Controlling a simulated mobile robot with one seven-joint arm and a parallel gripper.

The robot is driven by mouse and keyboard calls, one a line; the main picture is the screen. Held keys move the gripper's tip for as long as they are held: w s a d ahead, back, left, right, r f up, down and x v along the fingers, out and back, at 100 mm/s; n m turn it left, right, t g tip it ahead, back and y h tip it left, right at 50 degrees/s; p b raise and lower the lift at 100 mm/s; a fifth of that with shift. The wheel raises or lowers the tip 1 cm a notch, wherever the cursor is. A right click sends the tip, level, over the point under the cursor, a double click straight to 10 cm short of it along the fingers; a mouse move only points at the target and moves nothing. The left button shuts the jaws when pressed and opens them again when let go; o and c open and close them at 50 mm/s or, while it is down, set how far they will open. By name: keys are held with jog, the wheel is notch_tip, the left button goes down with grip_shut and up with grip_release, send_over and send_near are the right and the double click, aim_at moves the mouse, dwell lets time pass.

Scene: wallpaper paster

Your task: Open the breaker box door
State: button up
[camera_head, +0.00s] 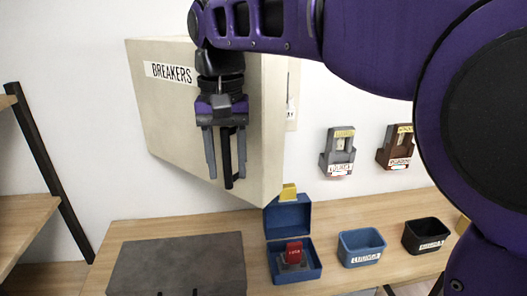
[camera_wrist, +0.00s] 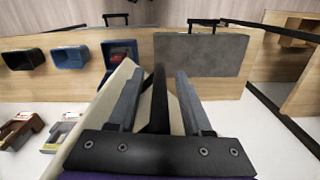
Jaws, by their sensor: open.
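The cream breaker box (camera_head: 185,115), labelled BREAKERS, is on the white wall; its cream edge also shows in the wrist view (camera_wrist: 121,79). My gripper (camera_head: 227,176) points down in front of the box's right part. Its two grey fingers are open, one on each side of a black upright bar, which looks like the door handle (camera_head: 227,160). The bar also stands between the fingers in the wrist view (camera_wrist: 159,100), with gaps visible on both sides. A narrow pale strip with a small label (camera_head: 292,100) shows behind the box's right edge. How far the door stands open I cannot tell.
Below is a wooden counter (camera_head: 125,235) with a grey slab (camera_head: 180,265), an open blue box (camera_head: 288,215) holding a red item, a blue bin (camera_head: 361,246) and a black bin (camera_head: 426,235). Grey (camera_head: 338,152) and brown (camera_head: 396,146) holders hang right. Shelves (camera_head: 25,210) stand left.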

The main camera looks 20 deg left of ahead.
aim_at(224, 128)
notch_tip(224, 128, up, 12)
jog(key=shift+p, duration=0.85)
